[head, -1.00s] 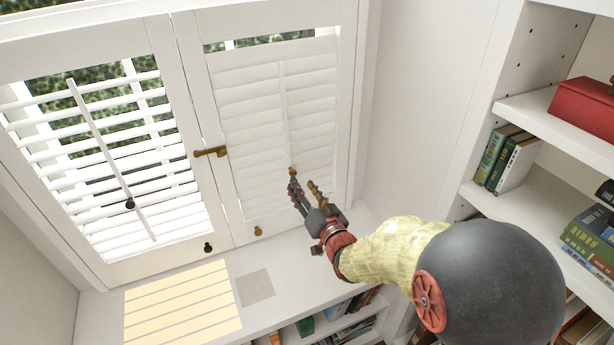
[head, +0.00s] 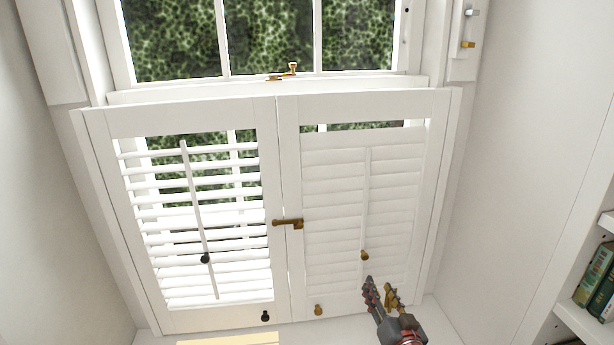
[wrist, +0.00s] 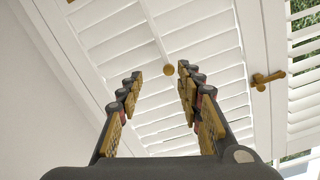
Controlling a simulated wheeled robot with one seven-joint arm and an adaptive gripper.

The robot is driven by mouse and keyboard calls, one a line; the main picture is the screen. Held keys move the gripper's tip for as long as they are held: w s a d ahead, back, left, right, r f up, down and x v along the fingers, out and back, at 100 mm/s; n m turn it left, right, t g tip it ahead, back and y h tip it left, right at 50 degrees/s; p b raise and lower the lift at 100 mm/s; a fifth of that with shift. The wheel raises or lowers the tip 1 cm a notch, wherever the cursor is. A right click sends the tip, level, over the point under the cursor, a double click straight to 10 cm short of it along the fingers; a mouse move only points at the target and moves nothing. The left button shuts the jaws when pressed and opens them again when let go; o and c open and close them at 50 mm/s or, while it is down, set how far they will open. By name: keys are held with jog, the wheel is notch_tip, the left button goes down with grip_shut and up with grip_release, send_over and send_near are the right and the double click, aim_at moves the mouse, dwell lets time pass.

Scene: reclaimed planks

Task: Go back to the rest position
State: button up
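My gripper (head: 381,294) is in front of the lower part of the right shutter panel (head: 335,215), just below its brass tilt-rod knob (head: 364,256). In the wrist view the two fingers of my gripper (wrist: 158,88) stand apart with nothing between them. The brass knob (wrist: 168,70) shows beyond the fingertips, apart from them. The right panel's slats are shut. The left panel's slats (head: 165,215) are open, with a dark knob (head: 205,258) on its tilt rod.
A brass latch (head: 288,223) joins the two panels at the middle. A brass window catch (head: 283,73) sits above. A bookshelf (head: 590,325) with books (head: 600,280) stands at the right edge. Bare wall (head: 520,130) lies between the shutters and the shelf.

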jog(key=s+d+f+g+h, duration=0.25)
jog(key=s+f+g, duration=0.2)
jog(key=f, duration=0.55)
jog(key=s+d+r+g, duration=0.1)
jog(key=s+d+g, duration=0.4)
jog(key=s, duration=0.4)
jog(key=s+a+r+n+g+y+p, duration=0.2)
jog(key=s+a+r+n+g, duration=0.15)
jog(key=s+a+r, duration=0.85)
notch_tip(320, 180, up, 7)
jog(key=a+t+p, duration=0.1)
jog(key=a, duration=0.1)
jog(key=shift+s+a+r+n+t, duration=0.2)
jog(key=shift+s+a+n+t, duration=0.1)
jog(key=shift+n, duration=0.15)
jog(key=shift+d, duration=0.1)
jog(key=shift+c, duration=0.6)
